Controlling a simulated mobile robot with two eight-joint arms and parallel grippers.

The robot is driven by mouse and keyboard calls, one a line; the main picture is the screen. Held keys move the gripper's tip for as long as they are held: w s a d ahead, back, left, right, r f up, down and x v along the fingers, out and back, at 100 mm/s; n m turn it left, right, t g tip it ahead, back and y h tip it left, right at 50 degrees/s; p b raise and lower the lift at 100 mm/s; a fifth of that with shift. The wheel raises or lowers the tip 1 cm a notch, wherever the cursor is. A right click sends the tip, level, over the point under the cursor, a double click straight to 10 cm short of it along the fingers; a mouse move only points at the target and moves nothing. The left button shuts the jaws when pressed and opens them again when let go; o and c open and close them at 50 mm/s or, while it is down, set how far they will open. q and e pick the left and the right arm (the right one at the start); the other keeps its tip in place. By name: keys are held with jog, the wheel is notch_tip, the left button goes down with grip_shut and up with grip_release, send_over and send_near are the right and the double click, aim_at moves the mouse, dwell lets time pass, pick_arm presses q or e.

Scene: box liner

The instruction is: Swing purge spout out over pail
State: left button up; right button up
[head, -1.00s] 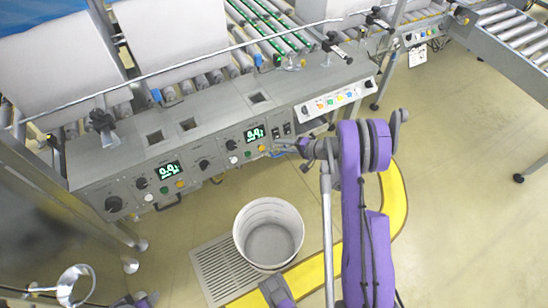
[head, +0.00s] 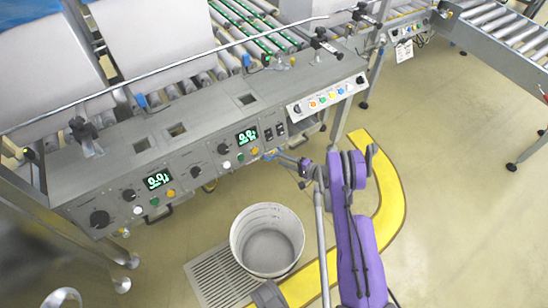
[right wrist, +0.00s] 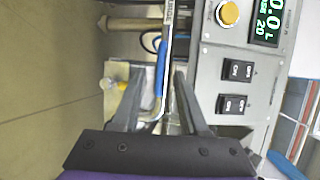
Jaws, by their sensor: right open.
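The purge spout (right wrist: 161,75) shows in the right wrist view as a thin metal rod with a blue sleeve and a bent lower end. A tag at its top reads "PURGE". My right gripper (right wrist: 153,75) is open, with one finger on each side of the blue sleeve; I cannot tell whether either touches it. In the head view my right gripper (head: 279,157) is at the front of the control panel, where the spout is small and mostly hidden. The white pail (head: 267,241) stands upright on the floor below and left of the gripper. My left gripper is not in view.
The grey control panel (head: 108,190) with knobs and green displays runs along the machine's front. Two black switches (right wrist: 235,87) are right of the gripper. A floor grate (head: 215,279) lies beside the pail, and a yellow floor stripe (head: 393,200) curves around.

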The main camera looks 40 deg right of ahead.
aim_at(274, 157)
jog(key=x, duration=0.4)
jog(key=shift+w+a, duration=0.1)
jog(key=shift+w, duration=0.3)
grip_shut()
dwell(1.1)
